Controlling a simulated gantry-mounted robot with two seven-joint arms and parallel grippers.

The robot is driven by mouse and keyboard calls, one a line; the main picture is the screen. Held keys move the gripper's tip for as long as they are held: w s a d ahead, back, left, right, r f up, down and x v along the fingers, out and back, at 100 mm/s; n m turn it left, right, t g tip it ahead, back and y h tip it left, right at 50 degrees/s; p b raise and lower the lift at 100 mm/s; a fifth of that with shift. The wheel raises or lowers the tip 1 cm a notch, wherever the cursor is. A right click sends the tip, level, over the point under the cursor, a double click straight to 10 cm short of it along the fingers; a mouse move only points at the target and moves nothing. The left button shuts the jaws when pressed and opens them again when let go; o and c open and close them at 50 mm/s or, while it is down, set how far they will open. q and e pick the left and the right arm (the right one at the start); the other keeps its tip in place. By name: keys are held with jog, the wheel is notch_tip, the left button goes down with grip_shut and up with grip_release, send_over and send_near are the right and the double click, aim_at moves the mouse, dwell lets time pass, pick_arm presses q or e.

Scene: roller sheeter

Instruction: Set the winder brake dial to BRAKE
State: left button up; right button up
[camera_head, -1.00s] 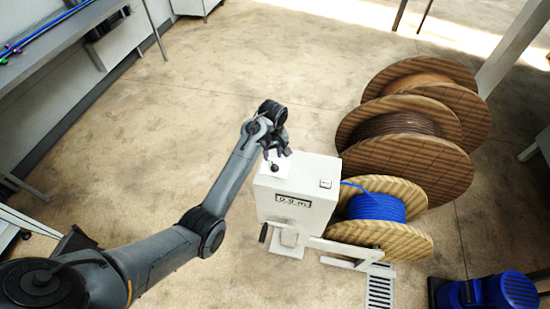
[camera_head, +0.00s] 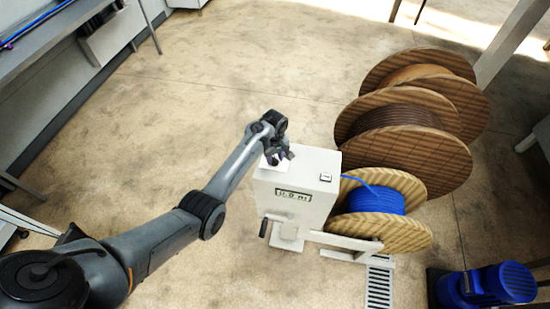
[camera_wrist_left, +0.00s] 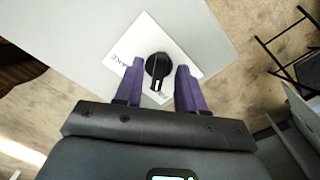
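The winder (camera_head: 300,205) is a white box with a length display on its front. Its brake dial (camera_wrist_left: 157,66) is a round black knob with a pale pointer line, on a white plate (camera_wrist_left: 125,58) with partly readable lettering ending in "AKE". The pointer line aims toward the lower part of the wrist view. My left gripper (camera_head: 279,158) is over the plate at the winder's top left and mostly hides the dial in the head view. Its purple fingers (camera_wrist_left: 160,72) are open, one on each side of the knob, with gaps visible. Contact cannot be seen.
A blue cable spool (camera_head: 375,199) is mounted right of the winder, with large wooden reels (camera_head: 400,150) behind it. A small button (camera_head: 325,178) is on the winder's top right. A blue motor (camera_head: 490,285) stands at lower right. Floor left of the winder is clear.

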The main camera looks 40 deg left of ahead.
pick_arm(q)
jog(key=shift+f, duration=0.3)
grip_shut()
